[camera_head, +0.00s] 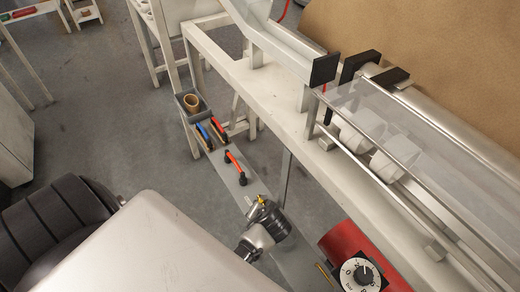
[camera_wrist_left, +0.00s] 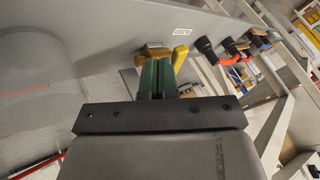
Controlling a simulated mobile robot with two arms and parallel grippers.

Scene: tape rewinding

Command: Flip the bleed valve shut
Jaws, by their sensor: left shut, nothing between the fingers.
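The bleed valve has a yellow lever (camera_wrist_left: 181,56) and a brass-coloured body (camera_wrist_left: 153,52), mounted on a grey panel below a "BLEED" label (camera_wrist_left: 183,31) in the left wrist view. My left gripper (camera_wrist_left: 158,68) is shut, its green fingertips together with nothing between them. The tips are right at the valve, overlapping its body and beside the lever; whether they touch cannot be told. In the head view the yellow lever (camera_head: 260,205) shows just beyond my left wrist, and the fingertips are hidden there. My right gripper is not in view.
An orange hose or handle with black ends (camera_head: 235,165) and blue and orange-handled tools (camera_head: 214,130) lie farther along the grey rail. A grey bin (camera_head: 191,103) holds a tan cup. A red cylinder (camera_head: 341,242) with a dial (camera_head: 361,275) stands at the lower right.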

